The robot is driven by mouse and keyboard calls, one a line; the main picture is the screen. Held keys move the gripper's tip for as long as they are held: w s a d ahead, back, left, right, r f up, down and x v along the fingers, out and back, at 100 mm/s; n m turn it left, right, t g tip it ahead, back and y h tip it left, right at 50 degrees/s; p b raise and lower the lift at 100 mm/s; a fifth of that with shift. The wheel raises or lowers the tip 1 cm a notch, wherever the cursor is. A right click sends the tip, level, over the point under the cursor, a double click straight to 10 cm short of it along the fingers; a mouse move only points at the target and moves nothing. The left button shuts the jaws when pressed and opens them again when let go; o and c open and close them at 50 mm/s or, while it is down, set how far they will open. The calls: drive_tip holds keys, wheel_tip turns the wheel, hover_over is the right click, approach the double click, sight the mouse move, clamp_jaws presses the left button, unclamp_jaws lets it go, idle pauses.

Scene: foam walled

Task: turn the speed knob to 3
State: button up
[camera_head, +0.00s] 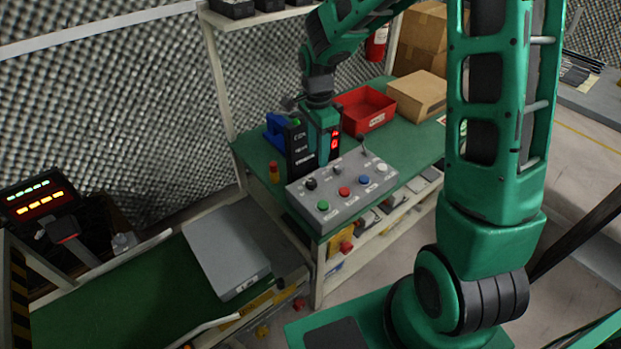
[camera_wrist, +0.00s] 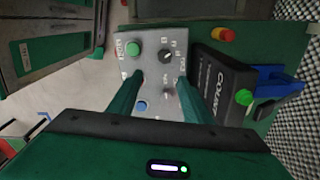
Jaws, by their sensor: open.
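A grey sloped control box (camera_head: 345,210) sits on the green bench with green, red and blue buttons along its front. Behind them are a black knob (camera_head: 311,184) and another small control; a lever rises at the back right. In the wrist view, the box (camera_wrist: 150,62) shows a black knob (camera_wrist: 165,57) near the green button (camera_wrist: 134,49), and a second knob (camera_wrist: 168,91) below it. The knob labels are too small to read, so I cannot tell which is the speed knob. My gripper (camera_wrist: 160,79) is open above the box, its fingers apart and empty; it also shows in the head view (camera_head: 322,162).
A dark upright unit (camera_wrist: 222,85) stands close beside the box, with a blue object (camera_wrist: 278,82) behind it. A red bin (camera_head: 366,108) and cardboard boxes (camera_head: 418,95) are behind on the bench. A lower green table (camera_head: 120,290) with a grey case is at left.

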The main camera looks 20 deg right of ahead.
sight(311, 181)
drive_tip(key=shift+m, duration=0.3)
drive_tip(key=f, duration=0.4)
drive_tip(key=a+f, duration=0.1)
drive_tip(key=f, duration=0.6)
drive_tip(key=shift+w+a+f, duration=0.2)
drive_tip(key=shift+w+f, duration=0.15)
drive_tip(key=shift+w, duration=0.05)
drive_tip(key=c, duration=1.1)
